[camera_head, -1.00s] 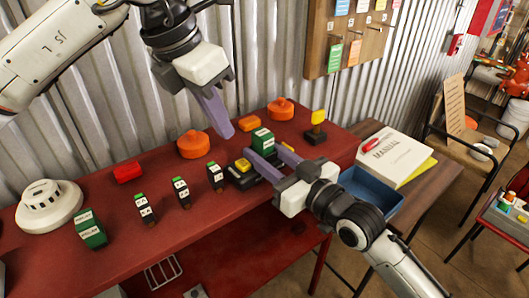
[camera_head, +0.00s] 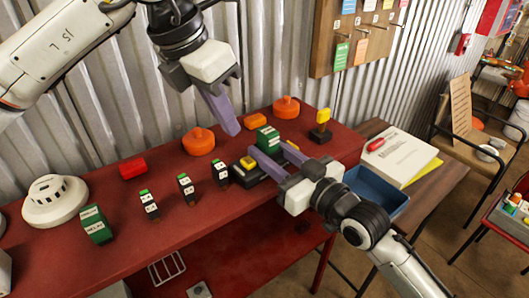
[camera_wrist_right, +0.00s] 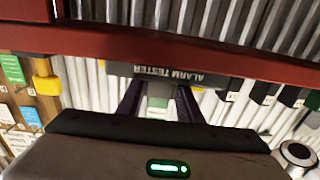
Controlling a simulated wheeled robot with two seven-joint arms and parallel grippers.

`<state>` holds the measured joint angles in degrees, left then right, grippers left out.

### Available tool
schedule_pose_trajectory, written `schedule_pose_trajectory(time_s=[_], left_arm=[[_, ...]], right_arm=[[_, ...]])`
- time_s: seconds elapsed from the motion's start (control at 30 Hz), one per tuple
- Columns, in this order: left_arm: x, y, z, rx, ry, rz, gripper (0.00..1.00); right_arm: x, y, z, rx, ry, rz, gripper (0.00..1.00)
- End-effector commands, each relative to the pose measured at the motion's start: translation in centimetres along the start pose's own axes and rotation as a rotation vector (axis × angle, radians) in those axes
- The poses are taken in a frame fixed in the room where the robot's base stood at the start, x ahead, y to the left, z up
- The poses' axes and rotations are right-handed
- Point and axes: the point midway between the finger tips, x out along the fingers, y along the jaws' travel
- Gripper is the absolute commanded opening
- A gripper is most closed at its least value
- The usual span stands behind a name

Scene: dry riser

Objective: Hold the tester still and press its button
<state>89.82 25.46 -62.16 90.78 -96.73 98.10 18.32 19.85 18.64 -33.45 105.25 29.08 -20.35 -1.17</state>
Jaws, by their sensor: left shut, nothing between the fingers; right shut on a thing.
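The alarm tester (camera_wrist_right: 168,74) is a dark box, its lettering upside down in the right wrist view. In the head view the tester (camera_head: 240,179) sits on the red bench, with a yellow button (camera_head: 248,162) on its left part. A green block (camera_head: 268,139) stands upright at its middle. My right gripper (camera_head: 268,149) has its purple fingers on either side of this block; the right wrist view also shows the green block (camera_wrist_right: 157,102) between them. The exact contact is partly hidden. My left gripper (camera_head: 234,132) is shut and empty, above and behind the button.
On the red bench (camera_head: 150,240) stand several small black-and-white modules, a green relay (camera_head: 95,225), a white detector (camera_head: 55,201), a red block (camera_head: 132,168) and an orange dome (camera_head: 199,142). A yellow-topped post (camera_head: 322,120) stands right of the tester. A blue tray (camera_head: 375,195) lies further right.

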Motion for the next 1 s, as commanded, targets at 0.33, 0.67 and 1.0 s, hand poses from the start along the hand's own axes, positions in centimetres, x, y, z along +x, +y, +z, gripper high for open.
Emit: schedule_pose_trajectory(time_s=[0.33, 0.67, 1.0], left_arm=[[0.3, 0.1, 1.9, -0.470, -0.250, -0.038, 0.00], [-0.7, -0.2, 3.2, -0.789, -0.420, -0.140, 0.00], [-0.8, -0.2, 3.3, -0.808, -0.428, -0.147, 0.00]], right_arm=[[0.0, 0.0, 0.1, 0.000, -0.002, 0.001, 0.02], [0.0, 0.0, 0.1, 0.000, -0.002, 0.001, 0.02], [0.0, 0.0, 0.1, 0.000, -0.002, 0.000, 0.02]])
